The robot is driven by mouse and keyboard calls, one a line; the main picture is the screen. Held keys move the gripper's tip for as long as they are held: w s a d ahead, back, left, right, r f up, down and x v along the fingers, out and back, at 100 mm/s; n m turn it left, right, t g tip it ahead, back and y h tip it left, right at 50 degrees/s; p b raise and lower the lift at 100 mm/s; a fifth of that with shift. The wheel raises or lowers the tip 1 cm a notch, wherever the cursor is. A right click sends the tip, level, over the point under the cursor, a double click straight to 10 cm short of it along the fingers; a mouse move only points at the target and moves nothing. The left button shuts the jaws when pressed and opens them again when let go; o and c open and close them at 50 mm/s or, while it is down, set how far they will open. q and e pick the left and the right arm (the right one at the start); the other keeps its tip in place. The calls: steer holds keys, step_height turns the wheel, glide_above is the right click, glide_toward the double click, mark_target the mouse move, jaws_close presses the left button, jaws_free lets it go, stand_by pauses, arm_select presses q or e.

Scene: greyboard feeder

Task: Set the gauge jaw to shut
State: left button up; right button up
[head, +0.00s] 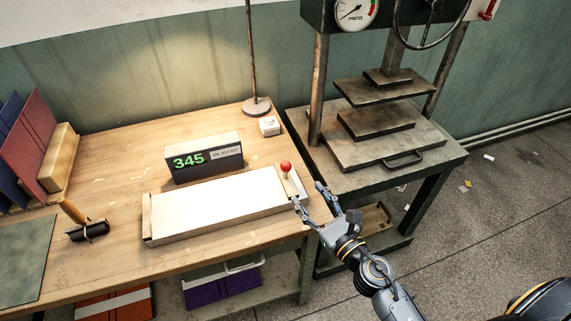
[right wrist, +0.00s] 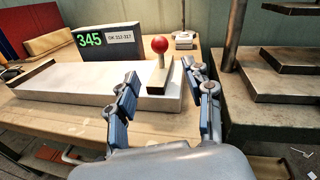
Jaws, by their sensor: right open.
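The gauge jaw (head: 290,184) is a narrow light bar across the right end of a long white gauge bed (head: 215,207). A red ball knob (head: 285,166) stands upright on a short stem on it. In the right wrist view the red knob (right wrist: 160,44) and the jaw block (right wrist: 160,80) show between my fingers, farther off. My right gripper (head: 310,195) is open and empty, at the table's right edge just right of the jaw, apart from the knob. It also shows in the right wrist view (right wrist: 161,72). My left gripper is in neither view.
A display reading 345 (head: 203,159) stands behind the bed. A small white box (head: 269,126) and a lamp stand base (head: 256,106) are at the back. A press (head: 385,145) stands close on the right. A roller (head: 88,231) lies left of the bed.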

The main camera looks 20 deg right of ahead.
mark_target(285, 167)
steer(key=p+x, duration=0.2)
steer(key=x, duration=1)
jaws_close()
steer(key=shift+a+f, duration=0.1)
